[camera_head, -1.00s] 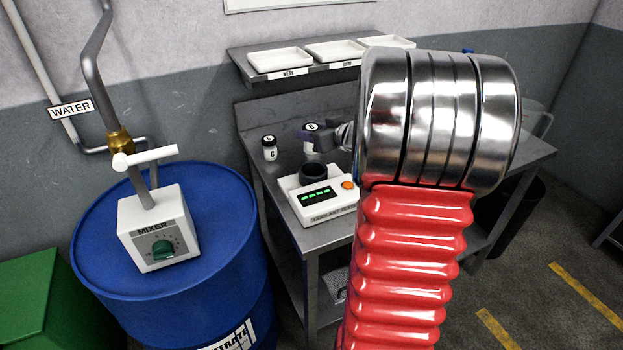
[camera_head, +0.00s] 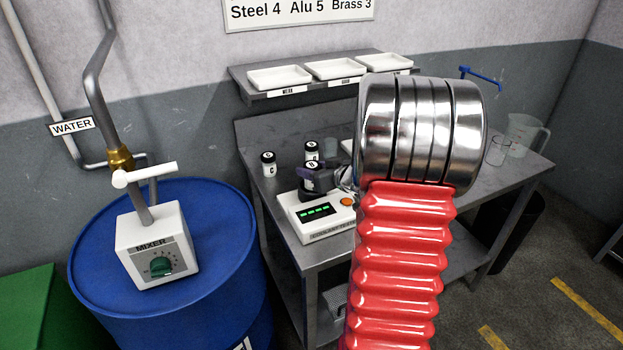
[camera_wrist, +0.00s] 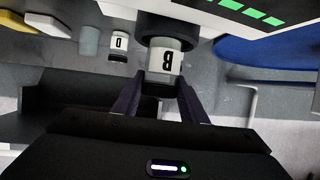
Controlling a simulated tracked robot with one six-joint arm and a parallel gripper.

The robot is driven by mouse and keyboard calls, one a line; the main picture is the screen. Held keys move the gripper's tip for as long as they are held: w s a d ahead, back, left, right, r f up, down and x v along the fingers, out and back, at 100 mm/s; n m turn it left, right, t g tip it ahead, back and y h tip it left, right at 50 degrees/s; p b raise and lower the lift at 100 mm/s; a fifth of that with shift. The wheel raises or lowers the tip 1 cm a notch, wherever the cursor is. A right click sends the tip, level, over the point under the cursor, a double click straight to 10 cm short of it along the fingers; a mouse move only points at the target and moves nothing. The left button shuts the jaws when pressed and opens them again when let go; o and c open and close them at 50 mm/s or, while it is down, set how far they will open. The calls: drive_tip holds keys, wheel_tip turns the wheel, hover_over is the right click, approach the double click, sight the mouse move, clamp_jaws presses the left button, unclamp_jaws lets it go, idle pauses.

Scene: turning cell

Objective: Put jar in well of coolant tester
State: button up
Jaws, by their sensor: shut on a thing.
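The jar B (camera_head: 313,166) is a small white jar with a black lid and a letter B. It stands upright at the dark round well of the coolant tester (camera_head: 328,228), a white box with a green display and an orange button. My gripper (camera_wrist: 159,92) is shut on jar B, its fingers on either side. In the wrist view, the picture is upside down, and the white body of the jar B (camera_wrist: 164,60) meets the black well ring (camera_wrist: 165,28). How deep the jar sits in the well is hidden.
Jar C (camera_head: 268,164) and another jar (camera_head: 312,150) stand behind the tester on the grey bench (camera_head: 450,190). Jar D (camera_wrist: 119,45) shows in the wrist view. Trays (camera_head: 335,69) lie on the shelf. A glass beaker (camera_head: 498,150) and a jug (camera_head: 524,134) stand at right.

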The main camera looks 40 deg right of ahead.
drive_tip(key=shift+f, duration=1.55)
drive_tip(key=o, duration=1.1)
drive_tip(key=shift+f, duration=0.1)
drive_tip(key=v, duration=1.2)
